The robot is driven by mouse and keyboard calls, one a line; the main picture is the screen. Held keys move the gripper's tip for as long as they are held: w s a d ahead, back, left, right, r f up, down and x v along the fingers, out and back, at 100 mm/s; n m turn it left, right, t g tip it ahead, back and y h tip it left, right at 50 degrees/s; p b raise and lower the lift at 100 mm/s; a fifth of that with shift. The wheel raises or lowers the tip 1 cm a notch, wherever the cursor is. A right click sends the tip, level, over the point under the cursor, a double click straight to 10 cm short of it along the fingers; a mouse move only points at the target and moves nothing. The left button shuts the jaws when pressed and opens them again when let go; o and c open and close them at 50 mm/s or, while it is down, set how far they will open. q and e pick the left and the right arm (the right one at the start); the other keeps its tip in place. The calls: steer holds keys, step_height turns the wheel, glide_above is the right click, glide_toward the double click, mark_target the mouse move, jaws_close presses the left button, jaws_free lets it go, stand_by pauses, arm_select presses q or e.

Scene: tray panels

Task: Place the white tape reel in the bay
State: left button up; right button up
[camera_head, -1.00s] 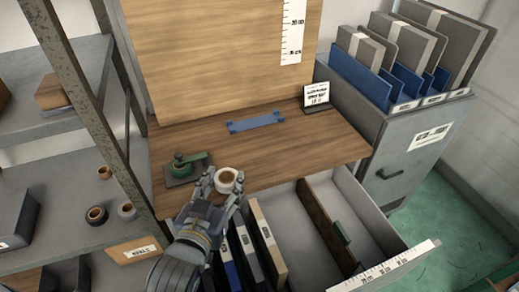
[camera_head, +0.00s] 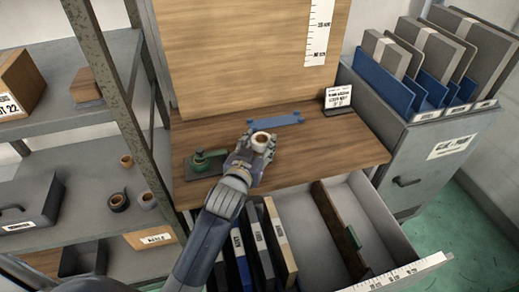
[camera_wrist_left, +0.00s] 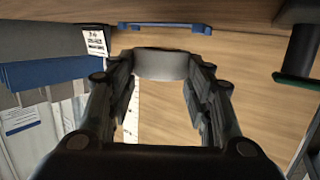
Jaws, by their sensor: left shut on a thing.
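The white tape reel (camera_head: 261,138) is between the fingers of my left gripper (camera_head: 256,146), which is shut on it over the wooden desktop. In the left wrist view the reel (camera_wrist_left: 160,64) shows as a pale band between both fingers. A flat blue piece with small raised ends (camera_head: 275,119) lies on the desktop behind the reel; it also shows beyond the reel in the wrist view (camera_wrist_left: 165,27). It may be the bay; I see no bay label. I cannot tell the exact gap under the reel. My right gripper is not in view.
A green tape dispenser (camera_head: 205,162) stands at the desktop's left. A small sign (camera_head: 338,98) stands at its back right. An open drawer (camera_head: 300,235) with folders juts out in front. Shelves with brown and black reels (camera_head: 118,201) are at left.

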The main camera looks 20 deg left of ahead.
mark_target(259, 151)
arm_select(q)
steer(key=shift+w+f, duration=0.1)
steer(key=shift+f, duration=1.65)
steer(key=shift+f, duration=0.2)
steer(key=o, duration=1)
